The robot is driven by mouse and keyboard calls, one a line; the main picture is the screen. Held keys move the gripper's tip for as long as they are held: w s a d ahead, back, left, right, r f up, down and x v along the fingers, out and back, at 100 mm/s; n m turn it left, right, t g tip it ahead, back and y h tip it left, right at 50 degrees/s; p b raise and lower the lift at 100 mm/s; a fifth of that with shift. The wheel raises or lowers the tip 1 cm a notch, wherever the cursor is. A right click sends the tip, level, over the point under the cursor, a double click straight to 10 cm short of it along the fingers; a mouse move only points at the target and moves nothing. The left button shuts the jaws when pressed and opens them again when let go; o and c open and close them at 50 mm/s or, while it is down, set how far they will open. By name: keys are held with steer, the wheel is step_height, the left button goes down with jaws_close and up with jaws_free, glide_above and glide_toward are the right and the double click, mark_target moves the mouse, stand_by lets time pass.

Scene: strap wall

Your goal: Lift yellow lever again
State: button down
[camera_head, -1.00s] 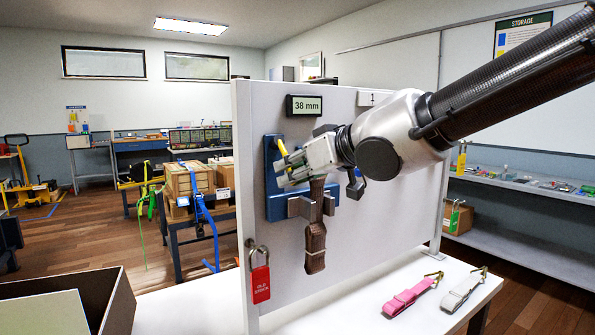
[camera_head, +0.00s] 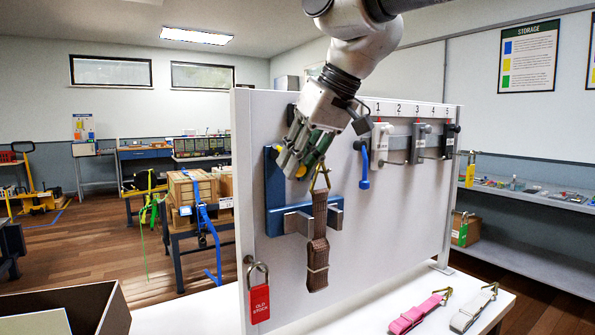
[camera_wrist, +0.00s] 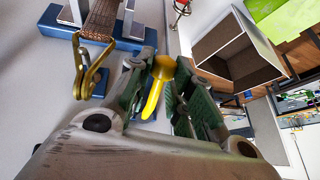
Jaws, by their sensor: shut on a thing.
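The yellow lever (camera_wrist: 157,85) lies between the green-padded fingers of my gripper (camera_wrist: 162,92) in the wrist view. My gripper (camera_head: 302,160) is shut on it from above; only a small yellow part of the lever (camera_head: 301,171) shows in the head view. The lever is at the blue mount (camera_head: 274,195) on the white panel. Just right of my fingers, a brown strap (camera_head: 318,225) hangs with a brass hook (camera_head: 320,179) at its top, passing the grey metal brackets (camera_head: 297,223). The wrist view also shows the hook (camera_wrist: 88,75).
Right on the panel are numbered holders with a blue-handled tool (camera_head: 364,168) and grey pieces. A red padlock tag (camera_head: 260,303) hangs at the panel's left edge. An open box (camera_head: 75,305) stands front left; pink (camera_head: 416,313) and white straps (camera_head: 473,308) lie front right.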

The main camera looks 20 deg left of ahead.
steer(key=shift+w+a+r+m+g+h, duration=0.15)
steer(key=shift+r+g+h, duration=0.45)
steer(key=shift+r+h, duration=0.15)
steer(key=shift+w+a+r+m+g+h, duration=0.1)
steer(key=shift+r+m+g+h, duration=0.05)
steer(key=shift+r+g+h, duration=0.5)
steer(key=shift+r, duration=0.1)
steer(key=c, duration=1.5)
jaws_free()
steer(key=v, duration=0.7)
steer(key=shift+r, duration=0.2)
steer(key=shift+d, duration=0.1)
